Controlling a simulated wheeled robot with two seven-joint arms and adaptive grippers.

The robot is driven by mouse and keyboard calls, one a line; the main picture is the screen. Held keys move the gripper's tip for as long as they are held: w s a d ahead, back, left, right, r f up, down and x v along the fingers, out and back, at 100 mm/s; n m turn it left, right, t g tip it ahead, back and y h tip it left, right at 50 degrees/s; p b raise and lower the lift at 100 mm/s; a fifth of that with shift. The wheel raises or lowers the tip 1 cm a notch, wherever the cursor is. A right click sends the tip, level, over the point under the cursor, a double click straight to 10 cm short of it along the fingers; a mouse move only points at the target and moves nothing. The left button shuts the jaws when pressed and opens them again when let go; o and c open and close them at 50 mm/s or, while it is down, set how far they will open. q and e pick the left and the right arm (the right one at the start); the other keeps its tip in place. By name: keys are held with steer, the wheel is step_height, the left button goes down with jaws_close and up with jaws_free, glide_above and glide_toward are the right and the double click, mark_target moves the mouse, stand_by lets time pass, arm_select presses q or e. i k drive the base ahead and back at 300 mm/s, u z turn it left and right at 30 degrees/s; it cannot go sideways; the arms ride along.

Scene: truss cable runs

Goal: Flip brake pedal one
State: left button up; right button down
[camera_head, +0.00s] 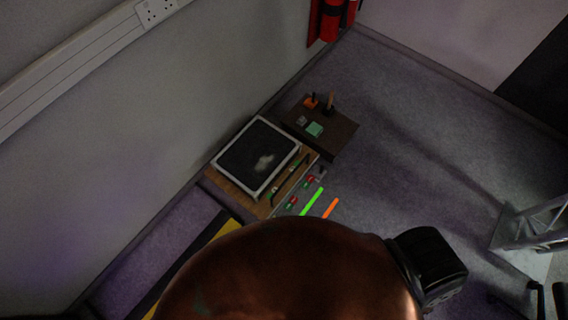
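I cannot make out for certain which thing is brake pedal one. A green strip (312,201) and an orange strip (331,208) lie side by side at the front right of a low wooden platform. Small red and green parts (293,201) sit on a grey panel beside them. A dark framed panel (257,158) with a pale rim rests on the wooden platform (236,197). Neither of my grippers can be identified in this view. A large brown rounded shape with a black block at its right fills the bottom middle and hides what lies behind it.
A dark brown board (340,133) with small orange, green and upright brown items stands behind the platform. Red cylinders (332,18) hang by the wall. A pale metal truss frame (528,232) stands at the right. The grey carpet (420,150) between is mostly clear.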

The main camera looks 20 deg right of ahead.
mark_target(292, 201)
steer(key=u, duration=0.6)
steer(key=k, duration=1.2)
steer(key=u, duration=0.25)
